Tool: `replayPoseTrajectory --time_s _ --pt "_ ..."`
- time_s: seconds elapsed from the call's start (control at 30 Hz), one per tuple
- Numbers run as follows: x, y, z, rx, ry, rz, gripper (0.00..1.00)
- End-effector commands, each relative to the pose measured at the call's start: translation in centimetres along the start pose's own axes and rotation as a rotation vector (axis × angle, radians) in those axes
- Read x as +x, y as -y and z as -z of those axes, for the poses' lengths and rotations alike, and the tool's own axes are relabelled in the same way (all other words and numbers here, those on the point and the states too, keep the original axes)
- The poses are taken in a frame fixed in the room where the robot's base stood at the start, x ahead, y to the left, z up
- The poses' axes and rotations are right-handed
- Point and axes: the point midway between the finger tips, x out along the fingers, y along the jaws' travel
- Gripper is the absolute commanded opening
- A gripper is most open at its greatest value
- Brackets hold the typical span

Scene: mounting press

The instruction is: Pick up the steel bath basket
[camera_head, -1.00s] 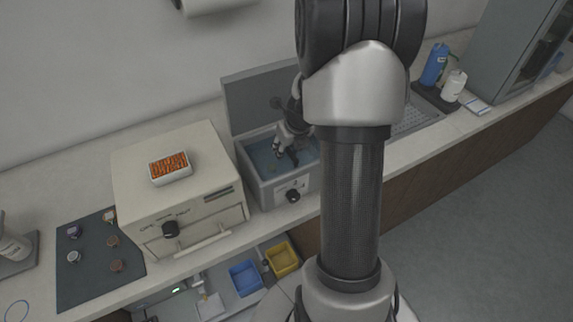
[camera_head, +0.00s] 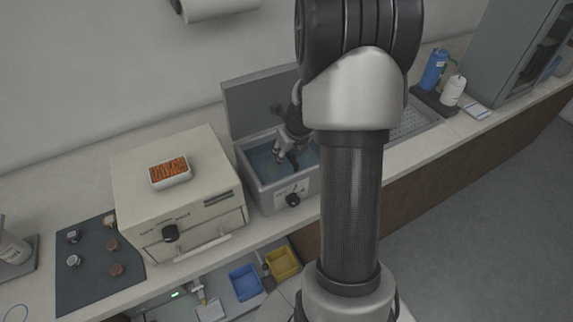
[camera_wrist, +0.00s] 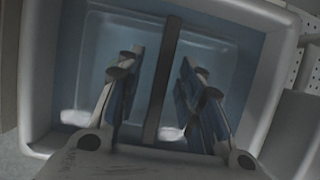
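The water bath (camera_head: 250,178) is a grey open tub with its lid raised behind it and blue water inside. My gripper (camera_head: 287,160) reaches down into the bath, seen small in the head view. In the wrist view my gripper (camera_wrist: 157,66) is open, with one finger on each side of a dark straight bar (camera_wrist: 160,85), which looks like the handle of the steel bath basket. Gaps show between the bar and both fingers. The basket's body is hard to make out in the water below the bar.
The bath walls (camera_wrist: 40,85) stand close around my gripper. A cream oven (camera_head: 190,215) with a white tray of orange pieces (camera_head: 170,172) on top stands left of the bath. A perforated tray (camera_head: 410,124) and bottles (camera_head: 434,69) are to the right.

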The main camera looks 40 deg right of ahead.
Motion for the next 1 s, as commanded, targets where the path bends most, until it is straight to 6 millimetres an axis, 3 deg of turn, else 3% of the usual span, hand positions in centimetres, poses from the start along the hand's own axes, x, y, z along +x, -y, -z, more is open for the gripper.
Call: replayPoseTrajectory --time_s 0.5,1.0 --pt "-0.01 0.01 -0.01 0.000 0.000 0.000 0.00" --pt "-0.03 0.02 -0.05 0.000 0.001 0.001 0.00"
